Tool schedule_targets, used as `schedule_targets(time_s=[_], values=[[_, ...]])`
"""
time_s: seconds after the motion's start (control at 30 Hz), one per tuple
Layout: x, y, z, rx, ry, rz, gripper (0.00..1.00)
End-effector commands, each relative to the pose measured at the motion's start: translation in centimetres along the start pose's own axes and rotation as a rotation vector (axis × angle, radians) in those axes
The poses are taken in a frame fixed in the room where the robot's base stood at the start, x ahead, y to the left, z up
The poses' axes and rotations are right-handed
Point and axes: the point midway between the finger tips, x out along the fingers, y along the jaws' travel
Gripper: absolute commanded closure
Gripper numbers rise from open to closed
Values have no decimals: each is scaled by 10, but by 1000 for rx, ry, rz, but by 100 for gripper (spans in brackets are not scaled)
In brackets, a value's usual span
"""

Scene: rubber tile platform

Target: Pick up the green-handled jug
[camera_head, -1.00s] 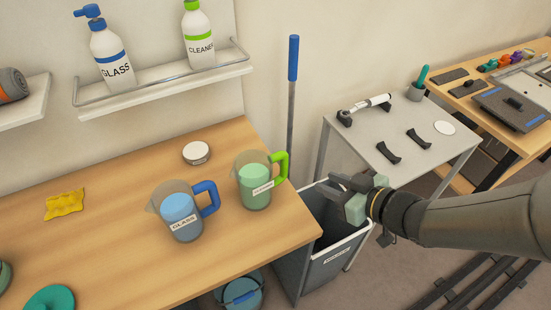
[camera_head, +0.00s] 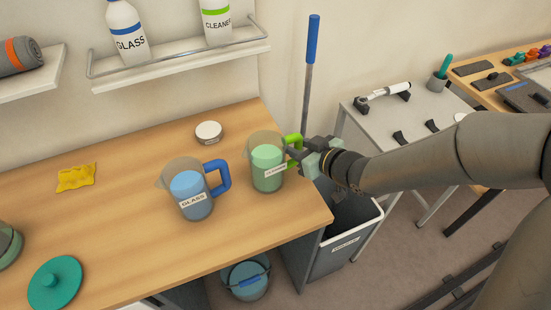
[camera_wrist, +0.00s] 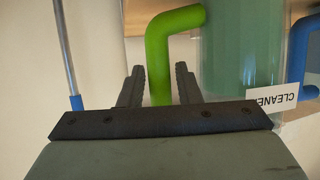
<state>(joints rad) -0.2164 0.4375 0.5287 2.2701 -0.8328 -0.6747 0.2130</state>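The green-handled jug (camera_head: 266,165) stands upright on the wooden counter near its right end, with green liquid inside and a "CLEANER" label. Its green handle (camera_wrist: 158,52) faces my gripper and is partly hidden by it in the head view. My gripper (camera_head: 297,156) is at the jug's right side. In the wrist view my gripper (camera_wrist: 158,85) is open, one finger on each side of the handle's vertical part, with gaps visible between the fingers and the handle.
A blue-handled jug (camera_head: 191,197) labelled "GLASS" stands just left of the green-handled one. A small white-lidded jar (camera_head: 209,132) sits behind. A shelf (camera_head: 180,62) with bottles is above. A blue-handled pole (camera_head: 309,75) leans behind my gripper, and a grey bin (camera_head: 345,240) is below.

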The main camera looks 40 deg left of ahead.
Motion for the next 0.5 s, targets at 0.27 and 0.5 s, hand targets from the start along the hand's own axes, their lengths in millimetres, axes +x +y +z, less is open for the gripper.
schedule_targets(time_s=[0.27, 0.5], values=[[22, 0, 0, -1, 0, 1, 70], [22, 0, 0, 0, 0, 1, 92]])
